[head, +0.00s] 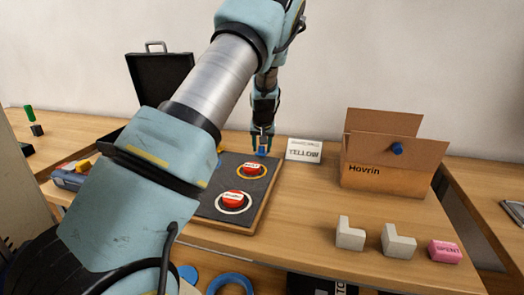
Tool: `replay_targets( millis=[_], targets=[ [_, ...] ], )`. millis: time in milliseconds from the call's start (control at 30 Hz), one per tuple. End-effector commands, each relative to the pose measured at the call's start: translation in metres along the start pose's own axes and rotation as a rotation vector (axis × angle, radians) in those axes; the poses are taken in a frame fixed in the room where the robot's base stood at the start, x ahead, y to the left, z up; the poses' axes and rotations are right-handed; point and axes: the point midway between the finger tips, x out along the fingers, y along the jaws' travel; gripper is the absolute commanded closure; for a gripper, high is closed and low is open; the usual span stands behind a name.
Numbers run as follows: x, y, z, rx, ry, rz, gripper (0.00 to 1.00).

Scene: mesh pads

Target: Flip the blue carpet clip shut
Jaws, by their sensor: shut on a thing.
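The blue carpet clip (262,154) shows as a small blue piece at the back edge of the dark grey pad (204,207). My gripper (262,146) points straight down over it, and its fingers are shut on the blue piece. The fingers hide part of the clip, and it is too small to tell how far its lid is folded. Two red labelled discs, one in a yellow ring (251,180) and one in a white ring (233,211), lie on the pad nearer to me.
A white card reading YELLOW (304,151) stands right of the gripper. Beyond it is an open cardboard box (384,179). Two pale L-shaped blocks (349,240) and a pink block (444,252) lie front right. A black case (158,79) stands open behind my arm.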

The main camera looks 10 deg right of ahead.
Motion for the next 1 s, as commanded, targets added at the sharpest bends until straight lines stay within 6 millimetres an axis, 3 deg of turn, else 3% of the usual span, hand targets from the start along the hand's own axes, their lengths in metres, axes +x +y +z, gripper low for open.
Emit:
replay_targets(
  millis=[533,1000],
  targets=[
    [0.0098,-0.0041,0.013,-0.037,0.228,0.036,1.0],
    [0.0052,-0.0038,0.0124,-0.041,0.262,0.042,1.0]
  ],
)
